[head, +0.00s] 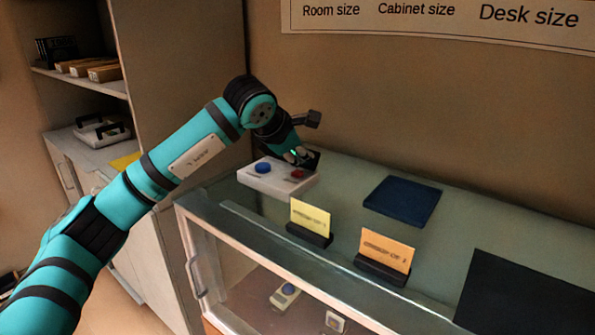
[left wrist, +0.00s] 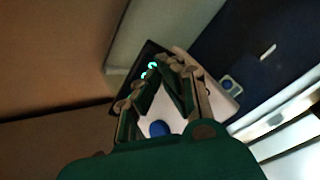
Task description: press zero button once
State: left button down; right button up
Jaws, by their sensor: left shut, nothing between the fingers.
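A white box (head: 262,182) with a blue button (head: 263,168) and a red button (head: 297,174) sits on the glass-topped cabinet. The lettering by the buttons is too small to read. My left gripper (head: 297,157) is shut and empty, its tips at the box's far right side, by the red button; I cannot tell whether they touch. In the left wrist view, the blue button (left wrist: 159,129) shows between the finger links, and the red button is hidden. A dark display (head: 314,158) with glowing cyan digits (left wrist: 150,69) stands behind the fingers. My right gripper is out of view.
A yellow card (head: 310,216) and an orange card (head: 387,250) stand in dark holders in front of the box. A dark blue pad (head: 403,200) and a black panel (head: 525,295) lie to the right. The wall rises close behind the glass top.

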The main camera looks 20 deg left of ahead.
aim_at(300, 172)
pick_arm(q)
jog(key=shift+r+p, duration=1.4)
jog(key=shift+r, duration=1)
